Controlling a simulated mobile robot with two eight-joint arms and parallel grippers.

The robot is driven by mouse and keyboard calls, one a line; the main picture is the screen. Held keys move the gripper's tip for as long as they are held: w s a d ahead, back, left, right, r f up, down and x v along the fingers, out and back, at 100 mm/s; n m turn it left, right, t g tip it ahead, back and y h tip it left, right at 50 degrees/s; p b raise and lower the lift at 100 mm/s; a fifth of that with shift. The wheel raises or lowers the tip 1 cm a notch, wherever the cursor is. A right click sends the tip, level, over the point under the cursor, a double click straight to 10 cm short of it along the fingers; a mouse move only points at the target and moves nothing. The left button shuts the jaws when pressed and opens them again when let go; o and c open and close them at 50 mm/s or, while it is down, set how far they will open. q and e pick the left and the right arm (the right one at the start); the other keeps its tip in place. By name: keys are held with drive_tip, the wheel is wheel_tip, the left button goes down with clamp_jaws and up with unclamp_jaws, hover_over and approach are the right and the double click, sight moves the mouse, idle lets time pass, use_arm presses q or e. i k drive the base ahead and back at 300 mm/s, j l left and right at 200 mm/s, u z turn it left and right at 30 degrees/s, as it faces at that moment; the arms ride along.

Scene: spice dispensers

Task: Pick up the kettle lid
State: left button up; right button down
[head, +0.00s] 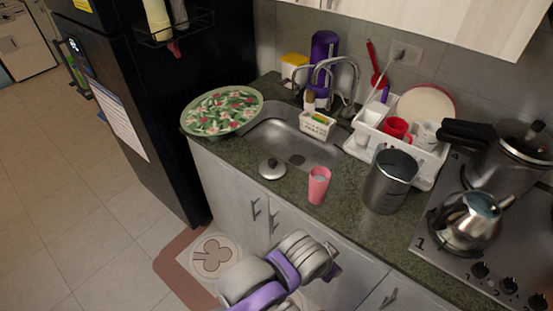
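The kettle lid (272,168), a small silver disc with a dark knob, lies on the green counter in front of the sink, left of a pink cup (318,185). The silver kettle (470,222) stands on the stove at the right; its top looks open. A grey and purple part of one of my arms (278,272) reaches up from the bottom edge, below and in front of the counter, apart from the lid. I cannot make out gripper fingers on it. No gripper is visible near the lid.
A steel sink (290,145) lies behind the lid. A floral tray (222,111) is to its left. A tall metal pot (390,182) and a white dish rack (400,140) stand to its right. A pressure cooker (508,160) is on the stove. Counter around the lid is mostly clear.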

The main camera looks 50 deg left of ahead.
sight(271, 168)
drive_tip(key=i+u, duration=0.15)
drive_tip(key=u, duration=1.8)
drive_tip(key=z, duration=1.95)
drive_tip(key=u, duration=1.95)
drive_tip(key=i+j+z, duration=0.15)
drive_tip(key=j, duration=0.25)
drive_tip(key=i+j+z, duration=0.1)
drive_tip(key=j, duration=0.3)
